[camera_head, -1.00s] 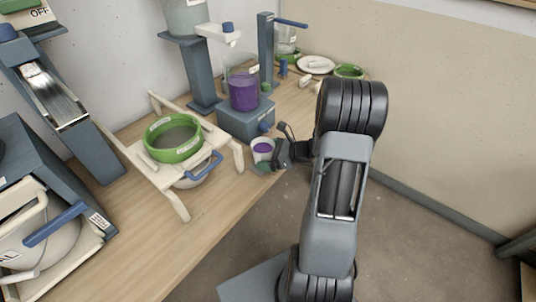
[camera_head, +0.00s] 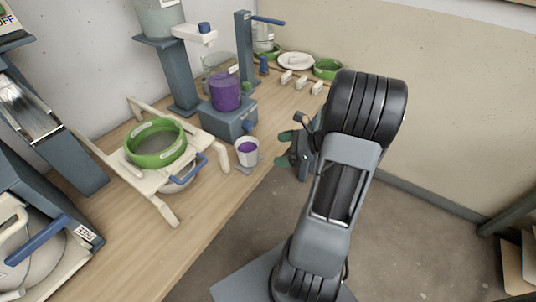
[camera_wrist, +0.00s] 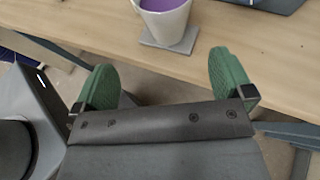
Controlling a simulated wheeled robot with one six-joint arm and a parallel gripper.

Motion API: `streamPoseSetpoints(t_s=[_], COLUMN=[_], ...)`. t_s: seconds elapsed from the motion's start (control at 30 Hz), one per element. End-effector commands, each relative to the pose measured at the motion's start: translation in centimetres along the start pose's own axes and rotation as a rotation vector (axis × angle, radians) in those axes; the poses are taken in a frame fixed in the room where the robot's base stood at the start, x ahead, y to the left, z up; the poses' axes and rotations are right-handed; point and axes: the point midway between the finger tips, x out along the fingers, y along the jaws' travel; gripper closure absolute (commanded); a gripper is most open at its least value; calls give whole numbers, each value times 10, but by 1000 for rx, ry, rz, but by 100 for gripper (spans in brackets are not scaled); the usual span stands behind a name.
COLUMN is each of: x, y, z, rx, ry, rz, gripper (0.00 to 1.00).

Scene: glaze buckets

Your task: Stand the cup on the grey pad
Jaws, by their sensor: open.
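The white cup (camera_head: 247,151) holds purple liquid and stands upright on the small grey pad (camera_head: 250,166) near the table's right edge. In the wrist view the cup (camera_wrist: 165,20) is cut off by the top edge, and the pad (camera_wrist: 183,43) shows under and beside its base. My gripper (camera_head: 284,149) is open and empty, to the right of the cup and apart from it. In the wrist view its green fingertips (camera_wrist: 164,75) are wide apart, with bare table between them and the cup.
A green-rimmed sieve (camera_head: 156,143) on a cream frame is to the left. White plates and green rings lie at the back.

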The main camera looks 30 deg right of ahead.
Motion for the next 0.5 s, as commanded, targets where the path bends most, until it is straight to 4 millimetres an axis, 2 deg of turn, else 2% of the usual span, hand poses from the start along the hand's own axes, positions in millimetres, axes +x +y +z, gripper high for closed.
streamPoseSetpoints(t_s=[0.17,0.27,0.4,0.5], x=[32,46,50,48], y=[51,90,135,154], z=[34,50,66,75], rx=[-355,-674,-1185,-1521], ry=[188,321,484,565], rz=[248,438,691,829], gripper=[1,1,1,1])
